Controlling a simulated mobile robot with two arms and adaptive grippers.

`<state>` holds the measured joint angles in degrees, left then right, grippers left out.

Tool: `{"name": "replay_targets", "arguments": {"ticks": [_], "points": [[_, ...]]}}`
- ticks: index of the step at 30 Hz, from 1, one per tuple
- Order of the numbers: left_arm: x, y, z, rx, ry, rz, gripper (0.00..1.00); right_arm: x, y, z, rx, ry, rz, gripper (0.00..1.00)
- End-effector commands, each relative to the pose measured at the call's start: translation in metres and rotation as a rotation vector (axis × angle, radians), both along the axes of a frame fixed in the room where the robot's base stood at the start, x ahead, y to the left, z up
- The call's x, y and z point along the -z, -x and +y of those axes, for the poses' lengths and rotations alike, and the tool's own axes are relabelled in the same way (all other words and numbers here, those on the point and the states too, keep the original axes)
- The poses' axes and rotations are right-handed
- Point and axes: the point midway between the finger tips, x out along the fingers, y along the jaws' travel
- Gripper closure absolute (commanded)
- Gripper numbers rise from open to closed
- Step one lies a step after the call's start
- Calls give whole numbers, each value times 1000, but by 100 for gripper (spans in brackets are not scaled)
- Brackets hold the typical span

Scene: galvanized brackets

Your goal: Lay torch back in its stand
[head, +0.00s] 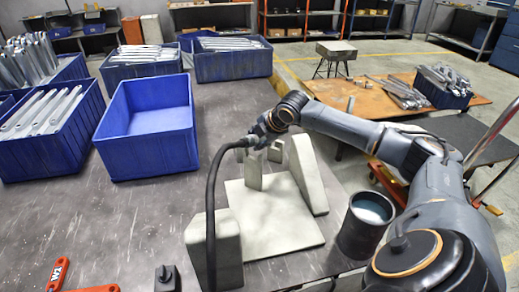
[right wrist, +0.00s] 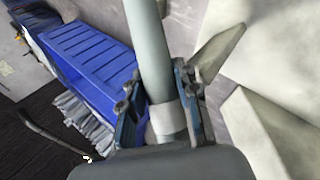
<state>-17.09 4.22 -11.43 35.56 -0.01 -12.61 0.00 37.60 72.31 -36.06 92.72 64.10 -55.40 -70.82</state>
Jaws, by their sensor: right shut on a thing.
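My right gripper (head: 262,132) is shut on the torch, above the far edge of a pale grey plate. In the right wrist view, the torch (right wrist: 152,55) is a grey-green tube with a lighter collar, held between the two fingers of my right gripper (right wrist: 168,108). In the head view the torch is mostly hidden by the gripper. Its black hose (head: 212,200) arcs left and down past a grey block. I cannot tell for sure which thing is the stand; a small dark block (head: 167,279) sits at the near edge. My left gripper is not in view.
The pale plate (head: 275,225) carries upright grey pieces, including a slanted one (head: 308,175). A dark pot (head: 367,225) stands to its right. An empty blue bin (head: 148,145) is at left, among bins of metal brackets. Orange W2 tools (head: 57,275) lie at near left. The table's left middle is clear.

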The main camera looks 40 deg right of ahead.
Motion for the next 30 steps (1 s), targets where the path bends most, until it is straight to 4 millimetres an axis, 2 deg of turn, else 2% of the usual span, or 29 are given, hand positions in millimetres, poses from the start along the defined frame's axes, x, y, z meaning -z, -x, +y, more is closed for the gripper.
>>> {"name": "replay_targets", "arguments": {"ticks": [10,12,15,26,27,30], "points": [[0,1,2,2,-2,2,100,28,-11,-23,3,0,-4,100],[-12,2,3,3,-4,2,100,34,-10,-21,0,0,-2,100],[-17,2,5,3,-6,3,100,46,-10,-21,-1,1,-3,100],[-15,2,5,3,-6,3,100,52,-10,-21,0,2,-6,100],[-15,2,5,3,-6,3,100,55,-9,-21,0,2,-2,67],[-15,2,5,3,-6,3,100,55,-9,-20,0,2,-2,46]]}}
